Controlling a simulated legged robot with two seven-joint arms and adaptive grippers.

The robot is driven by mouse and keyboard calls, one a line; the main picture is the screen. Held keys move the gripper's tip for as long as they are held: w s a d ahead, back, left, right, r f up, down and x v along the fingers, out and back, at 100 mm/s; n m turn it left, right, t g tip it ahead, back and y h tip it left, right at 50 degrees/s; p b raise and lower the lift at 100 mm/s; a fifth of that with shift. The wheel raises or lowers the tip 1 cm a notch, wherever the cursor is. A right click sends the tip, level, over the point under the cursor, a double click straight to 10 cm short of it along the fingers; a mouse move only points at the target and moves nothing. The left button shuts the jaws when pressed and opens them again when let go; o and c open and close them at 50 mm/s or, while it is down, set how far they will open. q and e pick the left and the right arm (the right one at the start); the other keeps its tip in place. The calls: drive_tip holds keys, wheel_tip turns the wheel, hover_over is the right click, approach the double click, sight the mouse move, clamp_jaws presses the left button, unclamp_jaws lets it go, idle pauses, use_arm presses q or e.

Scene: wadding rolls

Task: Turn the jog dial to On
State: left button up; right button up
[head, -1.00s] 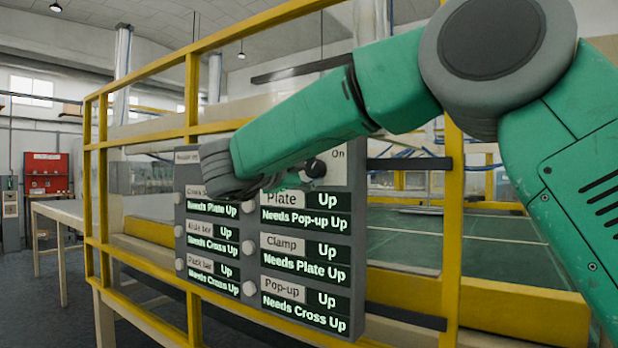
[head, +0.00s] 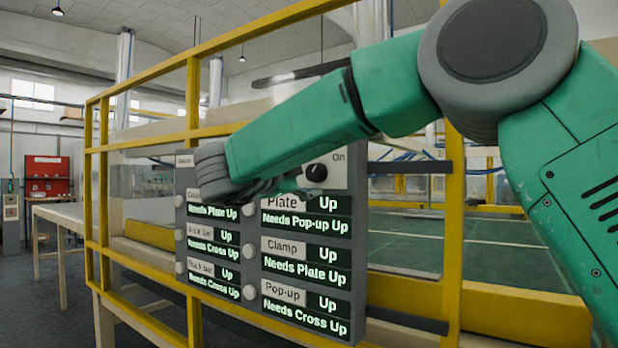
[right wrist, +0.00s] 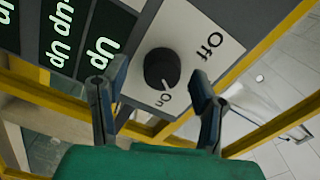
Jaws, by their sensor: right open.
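The jog dial (right wrist: 161,68) is a round black knob on a pale plate in the right wrist view. "Off" and "On" are printed beside it. A short pale mark shows on its edge on the "On" side. In the head view the dial (head: 316,173) sits at the panel's upper right, below and left of "On"; my arm hides the "Off" side. My right gripper (right wrist: 150,82) is open and empty. Its fingertips are spread to either side of the dial, apart from it. My left gripper is not in view.
The grey control panel (head: 248,236) carries several lit displays and pale round buttons below the dial. It is mounted on a yellow guard frame (head: 193,100). A table (head: 62,211) stands at the left. My right arm crosses in front of the panel's top.

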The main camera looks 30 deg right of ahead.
drive_tip(key=v, duration=1.1)
drive_tip(key=shift+f, duration=0.15)
